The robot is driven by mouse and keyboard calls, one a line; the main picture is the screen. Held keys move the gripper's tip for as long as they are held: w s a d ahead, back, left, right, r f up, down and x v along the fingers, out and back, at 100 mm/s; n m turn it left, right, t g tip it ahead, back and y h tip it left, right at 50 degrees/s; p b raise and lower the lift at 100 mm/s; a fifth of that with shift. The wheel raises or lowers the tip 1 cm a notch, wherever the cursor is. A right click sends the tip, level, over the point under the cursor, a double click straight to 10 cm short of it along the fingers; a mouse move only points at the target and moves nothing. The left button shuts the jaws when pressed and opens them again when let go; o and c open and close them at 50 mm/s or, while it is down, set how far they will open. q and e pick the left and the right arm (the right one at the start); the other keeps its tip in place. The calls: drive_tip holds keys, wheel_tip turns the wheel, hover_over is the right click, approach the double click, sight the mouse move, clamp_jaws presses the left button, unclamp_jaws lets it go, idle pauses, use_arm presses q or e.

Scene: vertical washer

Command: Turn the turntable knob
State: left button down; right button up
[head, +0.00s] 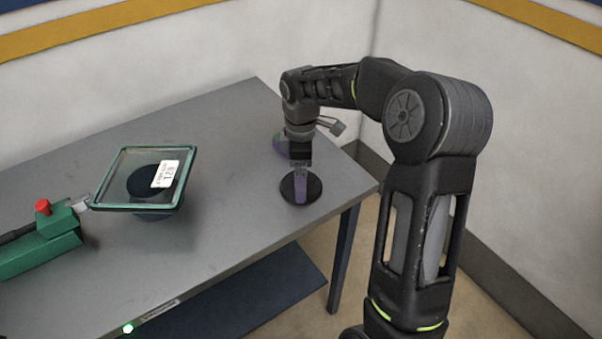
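A round black dial (313,190) lies on the grey table near its right front edge. A narrow purple bar (296,207) runs across its top, which looks like the knob's handle. My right gripper (299,170) points down at the far side of this dial, at or just above the purple bar. Its fingertips are small and dark here, so I cannot tell whether they grip the bar. A square glass tray (125,180) with a white label sits on a dark round base (153,216) to the left. My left gripper is not in view.
A green fixture (40,250) with a red button (43,207) and a metal clamp stands left of the glass tray. The table (235,215) is bare between tray and dial.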

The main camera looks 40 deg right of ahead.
wheel_tip(320, 180, up, 8)
drive_tip(key=shift+f+b, duration=0.1)
drive_tip(key=shift+b, duration=0.35)
drive_tip(key=shift+c, duration=0.2)
idle(0.9)
